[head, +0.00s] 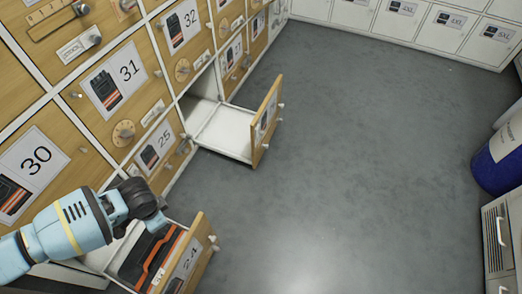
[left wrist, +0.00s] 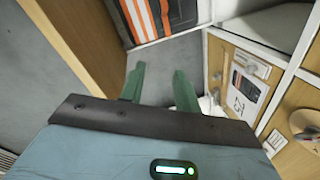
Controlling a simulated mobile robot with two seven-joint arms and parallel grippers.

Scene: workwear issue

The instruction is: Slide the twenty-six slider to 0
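My left gripper (head: 152,212) is above the open drawer 24 (head: 196,262), next to locker 25 (head: 157,150). In the left wrist view its two green fingers (left wrist: 158,84) are apart with nothing seen between them. I cannot read the number 26 on any front. Another drawer (head: 264,120) is pulled out beyond locker 25, but its label is too oblique to read. A wooden slider plate (head: 52,22) with a knob is at the top left; its locker number is out of view. My right gripper is not in view.
Drawer 24 holds dark clothing with orange stripes (head: 150,262), also in the left wrist view (left wrist: 158,18). Lockers 30 (head: 35,165), 31 (head: 118,78) and 32 (head: 182,27) are shut. A blue bin (head: 497,168) stands right. The middle floor is clear.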

